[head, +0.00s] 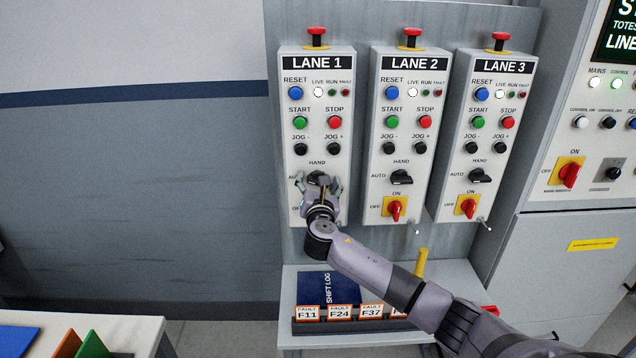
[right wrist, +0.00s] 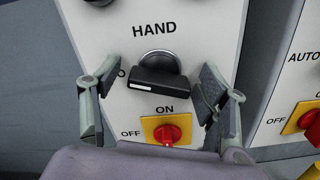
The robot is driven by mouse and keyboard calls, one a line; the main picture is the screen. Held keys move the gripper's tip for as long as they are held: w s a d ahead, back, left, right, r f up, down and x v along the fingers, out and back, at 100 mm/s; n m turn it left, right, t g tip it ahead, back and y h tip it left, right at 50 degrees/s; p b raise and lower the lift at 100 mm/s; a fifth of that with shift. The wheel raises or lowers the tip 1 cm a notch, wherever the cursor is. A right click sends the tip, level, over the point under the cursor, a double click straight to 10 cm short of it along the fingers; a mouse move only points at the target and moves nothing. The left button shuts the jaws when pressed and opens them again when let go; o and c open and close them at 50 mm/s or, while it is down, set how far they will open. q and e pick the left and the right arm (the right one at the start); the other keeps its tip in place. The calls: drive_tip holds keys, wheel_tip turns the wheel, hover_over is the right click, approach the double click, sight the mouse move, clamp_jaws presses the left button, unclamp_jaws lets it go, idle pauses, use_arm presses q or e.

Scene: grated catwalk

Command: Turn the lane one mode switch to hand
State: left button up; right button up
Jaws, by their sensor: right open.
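The lane one mode switch is a black knob (right wrist: 163,75) on the LANE 1 panel (head: 343,70). In the right wrist view its white-marked end points left, toward the mostly hidden AUTO label, with HAND printed above it. In the head view the knob (head: 317,176) is partly hidden by my right gripper (head: 318,187). In the right wrist view the gripper (right wrist: 150,92) is open, with one finger on each side of the knob. The left finger stands clear; the right finger is close to the knob, and I cannot tell whether it touches. My left gripper is out of view.
Below the knob is a red ON/OFF switch (right wrist: 168,134) on a yellow plate. JOG buttons (head: 300,149) sit above. The LANE 2 panel (head: 376,130) is close on the right. A shelf below holds a blue shift log (head: 325,287) and fault cards (head: 340,312).

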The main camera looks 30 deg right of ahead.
drive_tip(key=shift+c, duration=0.3)
drive_tip(key=c, duration=1.1)
drive_tip(key=shift+f+m, duration=0.15)
drive_tip(key=shift+m, duration=0.35)
drive_tip(key=shift+m+b, duration=0.8)
drive_tip(key=shift+m, duration=0.2)
drive_tip(key=m+b, duration=0.2)
drive_tip(key=m, duration=0.2)
drive_tip(key=shift+m, duration=0.3)
drive_tip(key=m+b, duration=0.1)
drive_tip(key=m, duration=0.1)
drive_tip(key=shift+f+m, duration=0.1)
drive_tip(key=shift+m, duration=0.2)
drive_tip(key=shift+m+b, duration=1.05)
drive_tip(key=shift+m, duration=0.85)
